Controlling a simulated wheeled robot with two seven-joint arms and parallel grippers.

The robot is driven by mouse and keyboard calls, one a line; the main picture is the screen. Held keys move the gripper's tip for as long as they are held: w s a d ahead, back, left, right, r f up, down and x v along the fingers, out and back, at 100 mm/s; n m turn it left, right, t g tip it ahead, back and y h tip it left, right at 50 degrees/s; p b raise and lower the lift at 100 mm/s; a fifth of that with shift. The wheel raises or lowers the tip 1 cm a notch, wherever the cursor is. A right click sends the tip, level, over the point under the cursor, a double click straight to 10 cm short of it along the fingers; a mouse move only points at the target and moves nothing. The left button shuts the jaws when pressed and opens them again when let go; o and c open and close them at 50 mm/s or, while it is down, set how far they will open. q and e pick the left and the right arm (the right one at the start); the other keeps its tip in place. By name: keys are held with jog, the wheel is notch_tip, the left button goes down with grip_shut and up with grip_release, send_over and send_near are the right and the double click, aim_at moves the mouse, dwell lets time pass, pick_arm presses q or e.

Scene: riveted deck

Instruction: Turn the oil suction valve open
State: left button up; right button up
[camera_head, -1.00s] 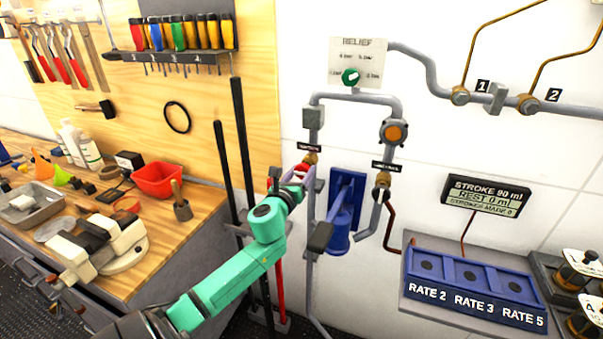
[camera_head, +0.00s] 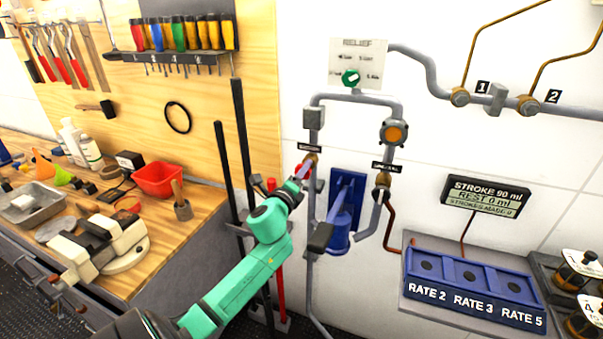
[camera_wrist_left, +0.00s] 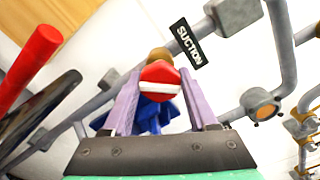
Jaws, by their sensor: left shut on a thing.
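The suction valve sits on the left vertical grey pipe, under a small black label. Its red handle with a white bar (camera_wrist_left: 161,90) shows between the fingers in the left wrist view, beside the SUCTION label (camera_wrist_left: 187,43). My left gripper (camera_head: 303,172) is at this valve in the head view, its arm coming up from the lower left. In the wrist view its two purple fingers (camera_wrist_left: 160,100) stand on either side of the red handle and are shut on it. The fingers partly hide the valve body in the head view. My right gripper is not in view.
A blue pump (camera_head: 340,215) stands just right of the valve. A second labelled valve (camera_head: 382,185) is on the right pipe. A RELIEF dial (camera_head: 350,78) is above. Black and red rods stand left of the pipe. A workbench with a vise (camera_head: 100,245) is at left.

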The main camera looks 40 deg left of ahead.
pick_arm(q)
jog(key=n, duration=0.4)
jog(key=shift+n, duration=0.3)
jog(key=shift+f+n+p, duration=0.1)
jog(key=shift+n+p, duration=0.3)
jog(key=shift+n, duration=1.6)
jog(key=o, duration=1.4)
